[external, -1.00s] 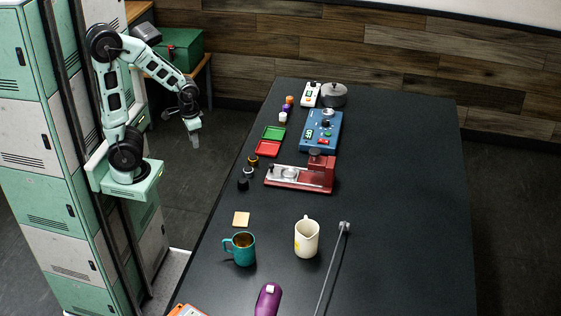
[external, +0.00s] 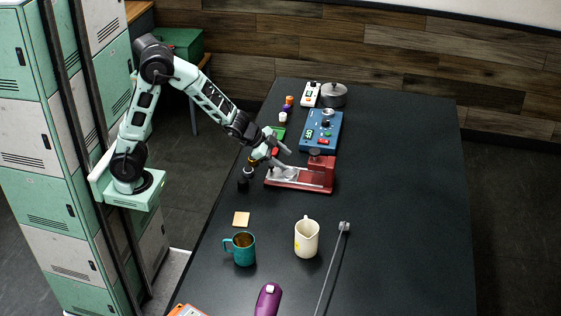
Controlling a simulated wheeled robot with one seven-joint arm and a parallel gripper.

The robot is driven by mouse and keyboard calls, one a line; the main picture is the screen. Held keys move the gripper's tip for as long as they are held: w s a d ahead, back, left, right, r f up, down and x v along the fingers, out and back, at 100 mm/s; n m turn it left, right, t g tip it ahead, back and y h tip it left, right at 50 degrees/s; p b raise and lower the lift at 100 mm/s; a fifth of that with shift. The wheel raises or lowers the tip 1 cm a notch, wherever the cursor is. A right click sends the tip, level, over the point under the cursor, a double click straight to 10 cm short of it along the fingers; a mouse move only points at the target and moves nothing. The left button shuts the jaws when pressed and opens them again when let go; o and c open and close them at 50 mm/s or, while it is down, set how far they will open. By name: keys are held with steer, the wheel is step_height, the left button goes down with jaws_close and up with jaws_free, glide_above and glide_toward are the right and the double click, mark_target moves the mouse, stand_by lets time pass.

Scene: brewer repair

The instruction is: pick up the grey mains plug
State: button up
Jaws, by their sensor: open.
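The grey mains plug (external: 344,226) lies on the black table, right of the cream jug, at the upper end of its grey cable (external: 328,271). The cable runs down out of the picture. My gripper (external: 286,158) is open and empty. In the picture it is over the left part of the red brewer base (external: 318,183), up and to the left of the plug and well apart from it. My gripper partly hides the brewer base and the trays behind it.
A cream jug (external: 306,239) and a teal mug (external: 243,250) stand left of the plug. A purple object (external: 267,299) lies near the front. A blue control box (external: 320,131) stands behind the brewer. The table right of the plug is clear.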

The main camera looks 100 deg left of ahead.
steer(key=w+d+f+m+t+h+b, duration=0.1)
steer(key=w+d+m+h, duration=0.2)
steer(key=w+d, duration=0.3)
steer(key=w+d+f+m+t+h, duration=0.1)
steer(key=w+d+m+t+h, duration=0.15)
steer(key=w+d, duration=0.4)
steer(key=p, duration=0.1)
glide_toward(341, 222)
steer(key=shift+g+h, duration=0.25)
steer(key=shift+g, duration=0.1)
steer(key=x, duration=0.5)
steer(key=shift+w+a+r, duration=0.1)
steer(key=shift+w+a, duration=0.2)
steer(key=shift+a, duration=0.05)
steer(key=shift+p+x, duration=0.85)
steer(key=shift+x, duration=2.15)
steer(key=shift+d+r, duration=0.1)
jaws_close()
